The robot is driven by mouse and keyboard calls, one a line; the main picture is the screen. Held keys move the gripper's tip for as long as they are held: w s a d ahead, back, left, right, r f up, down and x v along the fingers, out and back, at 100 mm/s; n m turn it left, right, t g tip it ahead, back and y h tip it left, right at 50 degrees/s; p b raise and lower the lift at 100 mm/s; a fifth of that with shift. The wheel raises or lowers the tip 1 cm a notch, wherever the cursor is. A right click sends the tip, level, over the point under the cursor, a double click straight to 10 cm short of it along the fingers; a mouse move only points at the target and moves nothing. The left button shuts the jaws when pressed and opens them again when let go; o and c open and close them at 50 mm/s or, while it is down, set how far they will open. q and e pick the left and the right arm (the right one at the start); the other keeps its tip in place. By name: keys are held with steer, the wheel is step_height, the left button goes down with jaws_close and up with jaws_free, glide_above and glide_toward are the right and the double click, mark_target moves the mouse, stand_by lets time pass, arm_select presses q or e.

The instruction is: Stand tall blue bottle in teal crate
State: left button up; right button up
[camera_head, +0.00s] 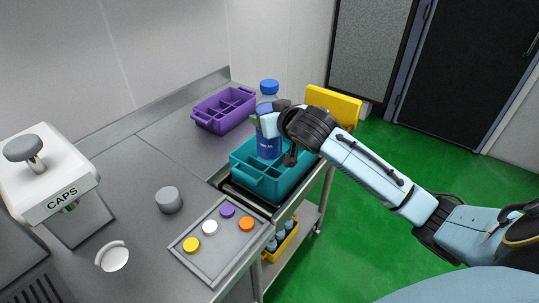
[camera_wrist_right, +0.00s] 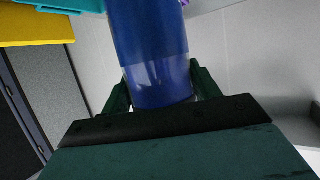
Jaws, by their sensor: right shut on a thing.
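The tall blue bottle (camera_head: 267,143), with a blue cap, is upright at the teal crate in the head view. My right gripper (camera_head: 268,122) is shut on it around its upper part. The bottle's lower end is hidden by the crate's walls or dividers, so I cannot tell whether it touches the crate floor. In the right wrist view the bottle (camera_wrist_right: 152,55) stands between the fingers of my right gripper (camera_wrist_right: 160,90). The teal crate (camera_head: 262,187) has several compartments and sits at the counter's right end. My left gripper is not in view.
A purple crate (camera_head: 210,118) stands behind left, and a yellow block-like thing (camera_head: 333,105) behind right. A grey tray (camera_head: 190,262) with several coloured caps lies in front. A CAPS machine (camera_head: 45,180), a grey cylinder (camera_head: 169,200) and a white round piece (camera_head: 115,260) are at left.

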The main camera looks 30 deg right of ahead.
mark_target(273, 146)
steer(key=f, duration=0.4)
steer(key=d+f, duration=0.1)
steer(key=f, duration=0.2)
steer(key=w+d+f, duration=0.1)
steer(key=f, duration=0.3)
steer(key=shift+w+f+b, duration=0.1)
steer(key=shift+f+b, duration=0.2)
steer(key=shift+b, duration=0.1)
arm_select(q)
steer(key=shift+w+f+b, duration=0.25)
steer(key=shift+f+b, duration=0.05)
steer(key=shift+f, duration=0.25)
arm_select(e)
steer(key=shift+f, duration=2.45)
steer(key=o, duration=0.9)
steer(key=shift+f, duration=0.25)
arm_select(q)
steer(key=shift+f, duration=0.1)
arm_select(e)
steer(key=o, duration=0.5)
